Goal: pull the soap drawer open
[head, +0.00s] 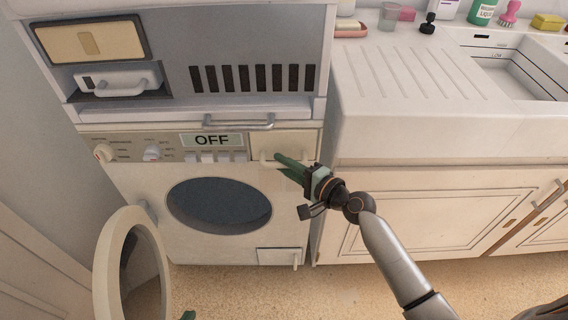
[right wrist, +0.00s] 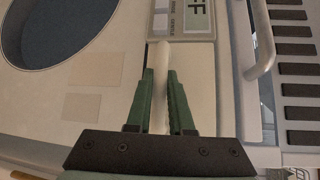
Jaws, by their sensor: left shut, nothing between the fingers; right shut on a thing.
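The soap drawer (head: 290,146) is the cream panel at the upper right of the washing machine front (head: 230,242), beside the OFF display. Its pale bar handle (right wrist: 160,75) runs between the green fingers of my right gripper in the right wrist view. My right gripper (head: 278,160) is shut on this handle. The drawer looks about flush with the panel, though the gripper covers part of its front. Only a green bit of my left gripper (head: 187,316) shows at the bottom edge of the head view; it is shut and empty.
The round washer door (head: 104,265) stands open at the lower left. A metal bar handle (head: 240,122) sits just above the control panel. A sink counter (head: 420,115) with several bottles and soaps is at the right, over cream cupboards (head: 420,210).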

